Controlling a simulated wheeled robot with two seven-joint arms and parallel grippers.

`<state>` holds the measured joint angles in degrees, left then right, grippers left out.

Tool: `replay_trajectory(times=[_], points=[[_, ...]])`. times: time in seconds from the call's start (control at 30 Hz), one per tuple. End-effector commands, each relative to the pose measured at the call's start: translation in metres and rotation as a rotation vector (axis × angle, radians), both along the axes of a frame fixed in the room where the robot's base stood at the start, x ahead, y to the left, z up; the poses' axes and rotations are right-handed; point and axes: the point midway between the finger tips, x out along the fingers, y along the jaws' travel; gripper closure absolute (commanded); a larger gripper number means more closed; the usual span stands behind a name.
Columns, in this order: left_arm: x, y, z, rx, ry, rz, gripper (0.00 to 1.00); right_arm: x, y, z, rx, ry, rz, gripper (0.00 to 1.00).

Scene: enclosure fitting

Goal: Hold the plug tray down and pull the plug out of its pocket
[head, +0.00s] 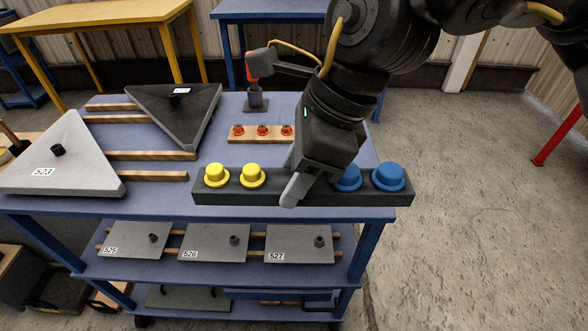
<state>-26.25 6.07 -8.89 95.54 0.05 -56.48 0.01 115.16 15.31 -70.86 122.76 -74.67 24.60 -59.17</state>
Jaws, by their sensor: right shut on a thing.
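The plug tray (300,198) is a long dark bar along the front edge of the blue table. Two yellow plugs (252,176) stand in its left part and two blue plugs (388,177) in its right part. My right gripper (291,190) comes down from the upper right over the middle of the tray, between the yellow and blue plugs. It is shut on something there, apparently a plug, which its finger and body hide. One pale finger shows in front, its tip low by the tray's front face. My left gripper is not in view.
Behind the tray is a wooden strip (240,133) with orange plugs. An orange-headed tool (252,68) stands in a dark holder farther back. Grey (75,165) and black (185,112) triangular plates lie on the left. Numbered plates (215,243) lie on the lower shelf.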

Motion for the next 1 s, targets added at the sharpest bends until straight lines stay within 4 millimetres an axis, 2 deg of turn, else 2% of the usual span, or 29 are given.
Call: replay_trajectory(times=[1.0], points=[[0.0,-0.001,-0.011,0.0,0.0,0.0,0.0,0.041,0.0,-0.037,0.001,0.001,-0.002,0.8]])
